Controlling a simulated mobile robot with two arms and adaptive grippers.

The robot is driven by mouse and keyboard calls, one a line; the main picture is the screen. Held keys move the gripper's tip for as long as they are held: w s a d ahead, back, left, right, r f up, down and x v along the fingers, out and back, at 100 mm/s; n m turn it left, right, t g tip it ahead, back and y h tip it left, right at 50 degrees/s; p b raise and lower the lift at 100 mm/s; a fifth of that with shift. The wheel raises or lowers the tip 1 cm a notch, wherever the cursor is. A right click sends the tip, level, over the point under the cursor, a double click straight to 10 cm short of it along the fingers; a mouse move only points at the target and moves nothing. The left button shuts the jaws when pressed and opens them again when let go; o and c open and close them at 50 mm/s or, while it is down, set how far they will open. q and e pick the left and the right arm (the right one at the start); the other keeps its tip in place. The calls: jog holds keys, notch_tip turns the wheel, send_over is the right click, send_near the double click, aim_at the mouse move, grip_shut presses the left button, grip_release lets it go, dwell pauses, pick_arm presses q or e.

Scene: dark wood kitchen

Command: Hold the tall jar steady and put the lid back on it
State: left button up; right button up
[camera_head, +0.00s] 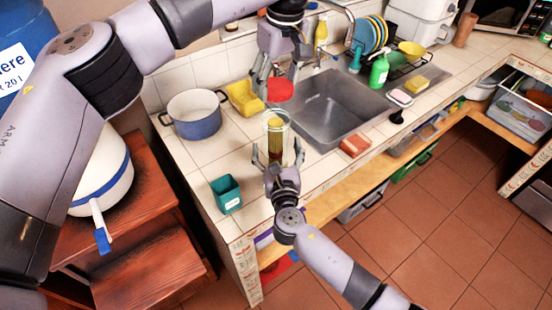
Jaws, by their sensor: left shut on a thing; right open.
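The tall jar (277,141) is clear glass with yellowish and brownish contents and stands upright on the tiled counter, its top uncovered. The lid (281,90) is a red disc above and just behind the jar, apart from it. My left gripper (272,82) comes down from above and is shut on the lid. My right gripper (283,158) is open at the near side of the jar, with its fingers on either side of the jar's lower part. I cannot tell whether they touch the glass.
A blue pot (196,124) and a yellow container (244,99) stand left of the jar; a teal cup (227,195) is near the front-left edge. The sink (335,115) lies right of the jar. A red-brown block (355,146) lies at the counter's front edge.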

jog(key=shift+w+a, duration=0.1)
jog(key=shift+w, duration=0.65)
jog(key=shift+s, duration=0.1)
jog(key=c, duration=1.8)
pick_arm(q)
jog(key=shift+f, duration=2.5)
